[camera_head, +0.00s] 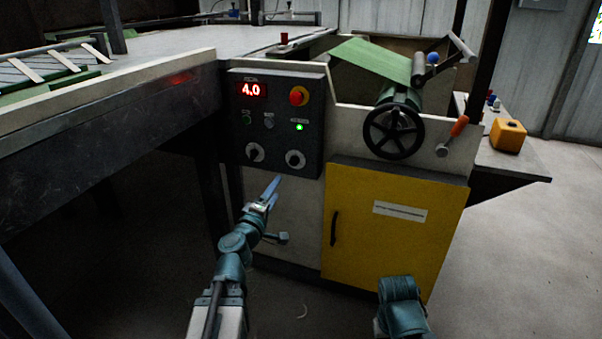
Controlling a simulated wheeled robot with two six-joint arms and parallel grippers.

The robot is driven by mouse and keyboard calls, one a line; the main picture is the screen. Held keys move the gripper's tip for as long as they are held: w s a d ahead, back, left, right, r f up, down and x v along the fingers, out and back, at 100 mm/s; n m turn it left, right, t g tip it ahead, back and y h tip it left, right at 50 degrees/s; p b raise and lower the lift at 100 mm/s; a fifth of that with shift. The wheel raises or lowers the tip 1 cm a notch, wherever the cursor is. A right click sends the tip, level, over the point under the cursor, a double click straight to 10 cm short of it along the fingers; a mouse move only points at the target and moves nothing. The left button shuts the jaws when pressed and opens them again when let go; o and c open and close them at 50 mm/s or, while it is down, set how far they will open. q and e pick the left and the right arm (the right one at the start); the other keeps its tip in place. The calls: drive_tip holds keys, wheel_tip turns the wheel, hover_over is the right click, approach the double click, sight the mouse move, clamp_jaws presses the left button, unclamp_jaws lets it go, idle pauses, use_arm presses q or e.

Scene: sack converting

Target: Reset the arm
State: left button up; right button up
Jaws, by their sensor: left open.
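My left arm comes up from the bottom left of centre. Its gripper (270,190) is open and empty, a little below the control panel (277,140) of the machine; I cannot tell how far in front of it.
A yellow cabinet door (385,235) with a black handle is below the machine's black handwheel (394,131). An orange-handled lever (459,126) sticks out at right. A conveyor table (110,100) with a pale edge reaches left. A yellow box (508,136) stands on a right shelf. The right floor is clear.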

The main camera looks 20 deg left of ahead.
use_arm(q)
drive_tip(key=s+d+f+m+g+h+p, duration=0.1)
drive_tip(key=s+d+f+m+g+h, duration=0.15)
drive_tip(key=d+m, duration=0.4)
drive_tip(key=s+d+f+m+g+h+p, duration=0.1)
drive_tip(key=d+f+m+g+h+p, duration=0.2)
drive_tip(key=d, duration=0.7)
drive_tip(key=s+d+f+m+g+h, duration=0.2)
drive_tip(key=d+m+g+h, duration=0.15)
drive_tip(key=d, duration=0.55)
drive_tip(key=s+d+f+m+g+y+p, duration=0.1)
drive_tip(key=s+f+m+g+y+p, duration=0.15)
drive_tip(key=s+f+g+y, duration=0.4)
drive_tip(key=s+f+m+g+y+p, duration=0.1)
drive_tip(key=s+f+m+g+y, duration=0.2)
drive_tip(key=s, duration=0.6)
wheel_tip(320, 180, up, 40)
drive_tip(key=s+a+m+p, duration=0.1)
drive_tip(key=p, duration=3.7)
drive_tip(key=shift+s+a+f+y, duration=0.15)
drive_tip(key=shift+s+a+y, duration=0.05)
drive_tip(key=shift+a+y, duration=0.15)
